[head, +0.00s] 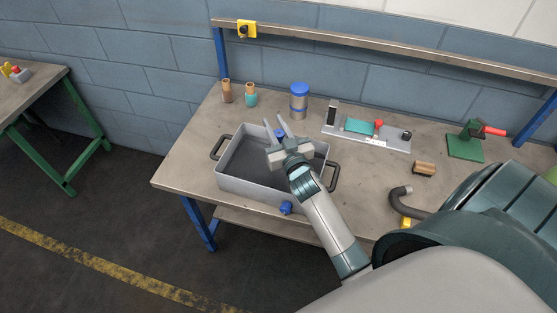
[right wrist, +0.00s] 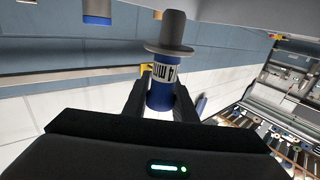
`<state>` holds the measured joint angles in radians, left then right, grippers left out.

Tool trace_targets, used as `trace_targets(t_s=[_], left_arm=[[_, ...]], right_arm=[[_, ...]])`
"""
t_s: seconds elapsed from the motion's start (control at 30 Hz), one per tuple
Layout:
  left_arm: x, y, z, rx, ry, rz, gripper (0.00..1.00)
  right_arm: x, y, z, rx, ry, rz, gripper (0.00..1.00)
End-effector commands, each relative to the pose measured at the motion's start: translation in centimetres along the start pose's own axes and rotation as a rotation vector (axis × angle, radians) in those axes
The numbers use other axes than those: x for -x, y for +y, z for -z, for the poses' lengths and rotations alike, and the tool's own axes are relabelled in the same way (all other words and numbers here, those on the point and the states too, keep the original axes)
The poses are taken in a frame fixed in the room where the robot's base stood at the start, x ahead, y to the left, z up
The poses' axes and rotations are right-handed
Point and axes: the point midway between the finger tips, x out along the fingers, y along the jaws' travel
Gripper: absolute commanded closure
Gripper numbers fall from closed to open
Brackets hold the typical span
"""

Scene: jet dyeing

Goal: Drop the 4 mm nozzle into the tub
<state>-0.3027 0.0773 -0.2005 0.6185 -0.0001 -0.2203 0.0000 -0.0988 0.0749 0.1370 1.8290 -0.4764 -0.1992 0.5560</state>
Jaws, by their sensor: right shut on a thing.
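The 4 mm nozzle (right wrist: 162,88) is blue with a white band marked "4 mm" and a grey flange and tip. My right gripper (head: 276,121) is shut on it, with one finger on each side of its body. In the head view the nozzle shows as a small blue patch (head: 280,133) between the fingers. The grey tub (head: 245,189) stands on the workbench with a dark handle at each end. My right gripper appears over the tub's back right part; its exact height above the tub is hard to tell. My left gripper is not in view.
A blue fitting (head: 286,207) sits at the tub's front wall.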

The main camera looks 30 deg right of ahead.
Motion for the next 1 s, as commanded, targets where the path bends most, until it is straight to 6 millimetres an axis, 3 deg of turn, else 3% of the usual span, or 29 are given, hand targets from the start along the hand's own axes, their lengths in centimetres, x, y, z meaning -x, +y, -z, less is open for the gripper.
trace_targets(t_s=[0.5, 0.97, 1.0], left_arm=[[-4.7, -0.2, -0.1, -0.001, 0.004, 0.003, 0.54], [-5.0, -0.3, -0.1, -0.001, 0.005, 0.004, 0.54], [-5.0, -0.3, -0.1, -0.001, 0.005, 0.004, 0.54]], right_arm=[[0.0, 0.0, -4.8, 0.000, 0.000, 0.000, 0.98], [0.0, 0.0, -5.2, 0.000, 0.000, 0.000, 0.98], [0.0, 0.0, -5.2, 0.000, 0.000, 0.000, 0.71]])
